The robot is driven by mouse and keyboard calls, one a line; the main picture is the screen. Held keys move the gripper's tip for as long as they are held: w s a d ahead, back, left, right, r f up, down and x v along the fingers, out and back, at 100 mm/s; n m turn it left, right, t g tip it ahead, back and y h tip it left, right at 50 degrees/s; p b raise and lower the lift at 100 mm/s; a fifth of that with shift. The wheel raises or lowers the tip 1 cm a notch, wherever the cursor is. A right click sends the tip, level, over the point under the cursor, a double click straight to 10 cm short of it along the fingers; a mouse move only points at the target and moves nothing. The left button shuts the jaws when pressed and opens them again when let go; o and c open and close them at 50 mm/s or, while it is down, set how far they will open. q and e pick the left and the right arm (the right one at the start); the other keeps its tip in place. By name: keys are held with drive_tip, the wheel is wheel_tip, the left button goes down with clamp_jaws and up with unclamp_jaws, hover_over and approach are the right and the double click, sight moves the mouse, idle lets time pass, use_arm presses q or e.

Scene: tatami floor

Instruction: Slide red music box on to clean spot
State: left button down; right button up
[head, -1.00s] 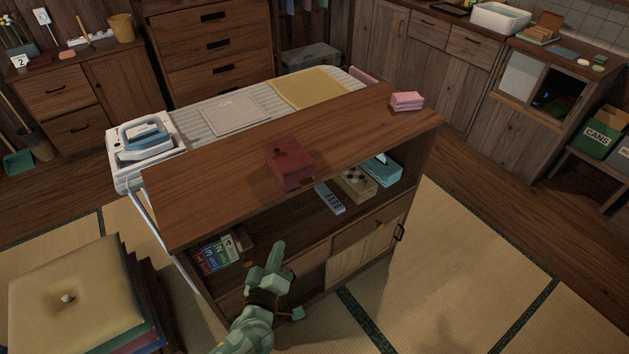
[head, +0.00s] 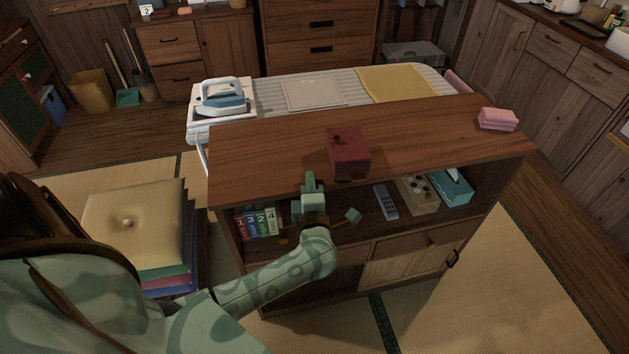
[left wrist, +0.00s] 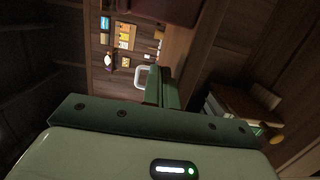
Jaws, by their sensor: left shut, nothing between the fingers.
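The red music box (head: 348,152) sits on the wooden cabinet top (head: 270,150), close to its front edge. A dark red surface, likely the box (left wrist: 170,8), is cut off at the top of the left wrist view. My left gripper (head: 311,182) is shut and empty at the cabinet's front edge, to the left of and a little nearer than the box. It appears apart from the box. Its closed fingers also show in the left wrist view (left wrist: 160,88). I cannot make out a distinct clean spot on the top. My right gripper is not in view.
A pink sponge stack (head: 498,119) lies at the top's right end. An ironing board with an iron (head: 222,97) stands behind. The shelf below holds books (head: 257,223), a remote (head: 386,201) and a tissue box (head: 455,187). The top is bare left of the box.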

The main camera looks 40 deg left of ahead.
sight(377, 163)
use_arm(q)
drive_tip(key=x, duration=0.3)
drive_tip(key=shift+w+d+f+b, duration=0.15)
drive_tip(key=shift+w+d+b, duration=0.1)
drive_tip(key=shift+b, duration=0.1)
drive_tip(key=shift+w+d+b, duration=0.3)
drive_tip(key=shift+w+d, duration=0.4)
drive_tip(key=shift+w, duration=0.2)
drive_tip(key=shift+w+d, duration=0.25)
drive_tip(key=shift+w, duration=0.1)
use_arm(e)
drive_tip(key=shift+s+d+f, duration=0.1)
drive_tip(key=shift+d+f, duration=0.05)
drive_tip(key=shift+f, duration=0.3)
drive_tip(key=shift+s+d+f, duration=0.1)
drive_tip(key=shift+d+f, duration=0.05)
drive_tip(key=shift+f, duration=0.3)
